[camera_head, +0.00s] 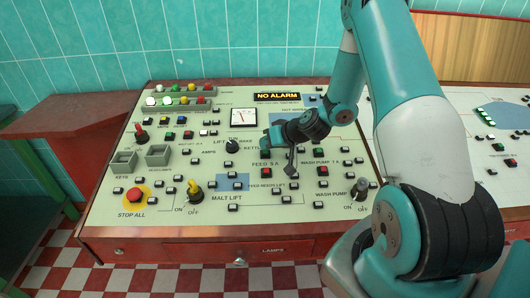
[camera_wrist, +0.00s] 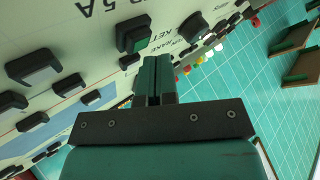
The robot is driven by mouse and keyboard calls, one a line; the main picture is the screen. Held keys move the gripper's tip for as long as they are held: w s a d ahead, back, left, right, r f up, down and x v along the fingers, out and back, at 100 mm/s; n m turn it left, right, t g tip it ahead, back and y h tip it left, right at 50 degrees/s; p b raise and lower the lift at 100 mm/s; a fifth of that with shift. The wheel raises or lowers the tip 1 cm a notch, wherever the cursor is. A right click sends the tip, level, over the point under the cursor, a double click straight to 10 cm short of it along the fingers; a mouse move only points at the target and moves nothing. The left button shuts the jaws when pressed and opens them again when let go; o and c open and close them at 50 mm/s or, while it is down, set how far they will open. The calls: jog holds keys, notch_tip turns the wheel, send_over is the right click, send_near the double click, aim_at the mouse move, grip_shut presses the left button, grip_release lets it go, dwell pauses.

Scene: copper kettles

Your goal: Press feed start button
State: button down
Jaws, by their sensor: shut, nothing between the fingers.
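The sloping cream control panel (camera_head: 218,208) carries a "FEED 5 A" label (camera_head: 265,163) near its middle. In the wrist view, a green button (camera_wrist: 133,37) in a dark square housing sits beside lettering ending in "5A" (camera_wrist: 103,7). My gripper (camera_head: 268,143) is over the middle of the panel, just above the feed label. In the wrist view, its two teal fingers (camera_wrist: 155,65) are shut together and empty, close to the green button. I cannot tell whether they touch the panel.
A red stop button (camera_head: 135,195) on a yellow disc and a yellow-based switch (camera_head: 195,191) are at the lower left. A black knob (camera_head: 232,146) is left of my gripper. A grey-black switch (camera_head: 360,188) is at the lower right. Lit lamps line the top left.

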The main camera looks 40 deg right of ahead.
jog(key=shift+f+b, duration=0.45)
jog(key=shift+b, duration=0.05)
dwell(0.4)
jog(key=shift+r, duration=0.15)
jog(key=shift+s+r+p, duration=0.1)
jog(key=shift+r+p, duration=0.4)
jog(key=shift+r, duration=0.25)
notch_tip(320, 180, up, 6)
jog(key=s+p, duration=0.1)
jog(key=p, duration=0.2)
jog(key=shift+a+p, duration=0.35)
jog(key=shift+a, duration=0.05)
dwell(0.4)
